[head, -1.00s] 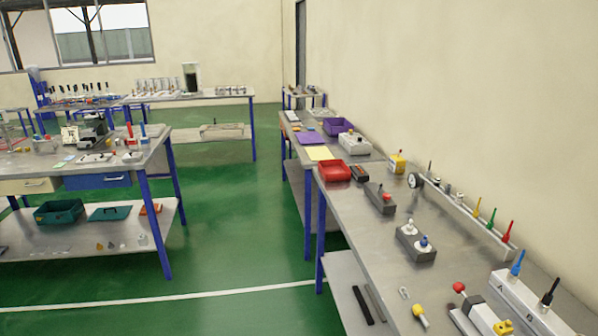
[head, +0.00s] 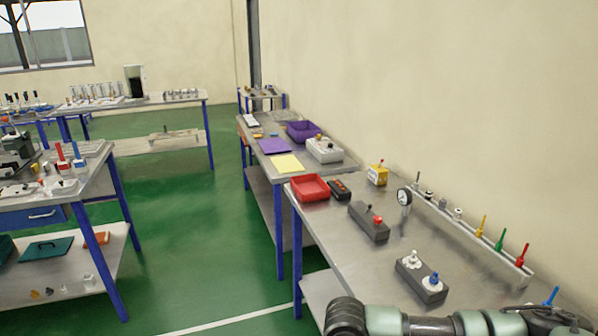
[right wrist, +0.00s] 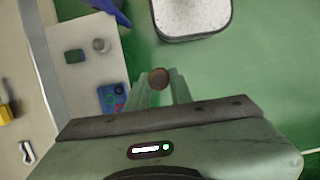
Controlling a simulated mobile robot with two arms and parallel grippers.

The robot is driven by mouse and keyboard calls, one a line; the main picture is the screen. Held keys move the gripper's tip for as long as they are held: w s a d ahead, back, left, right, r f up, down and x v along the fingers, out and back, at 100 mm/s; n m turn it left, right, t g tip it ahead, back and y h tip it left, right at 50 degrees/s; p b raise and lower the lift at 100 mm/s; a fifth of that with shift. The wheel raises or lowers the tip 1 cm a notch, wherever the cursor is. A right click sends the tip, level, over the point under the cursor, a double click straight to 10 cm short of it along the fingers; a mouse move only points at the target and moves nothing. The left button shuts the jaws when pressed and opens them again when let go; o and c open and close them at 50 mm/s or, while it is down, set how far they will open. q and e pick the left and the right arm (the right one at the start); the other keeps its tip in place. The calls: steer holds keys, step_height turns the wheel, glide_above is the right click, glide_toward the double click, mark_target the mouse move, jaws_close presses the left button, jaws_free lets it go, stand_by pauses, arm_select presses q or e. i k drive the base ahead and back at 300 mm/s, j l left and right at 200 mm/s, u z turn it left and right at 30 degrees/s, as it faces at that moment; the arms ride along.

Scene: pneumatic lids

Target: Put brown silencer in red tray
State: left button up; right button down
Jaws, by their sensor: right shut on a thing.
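The red tray (head: 311,196) sits at the far left end of the near right bench in the head view. It looks empty. My right gripper (right wrist: 160,92) is shut on a small round brown piece, which looks like the brown silencer (right wrist: 159,78), held between the fingertips in the right wrist view. In the head view my right arm reaches in along the bottom right edge, well short of the tray; its fingers and the silencer cannot be made out there. My left gripper is out of view.
A pressure gauge (head: 404,197) and a rail of fittings line the wall. A yellow sheet (head: 287,163) lies beyond.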

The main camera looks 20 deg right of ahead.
mark_target(309, 192)
steer(key=i+z, duration=0.1)
steer(key=i, duration=0.55)
steer(key=i+j+z, duration=0.1)
steer(key=i, duration=0.55)
steer(key=i+j+z, duration=0.1)
steer(key=i, duration=0.5)
steer(key=j, duration=0.1)
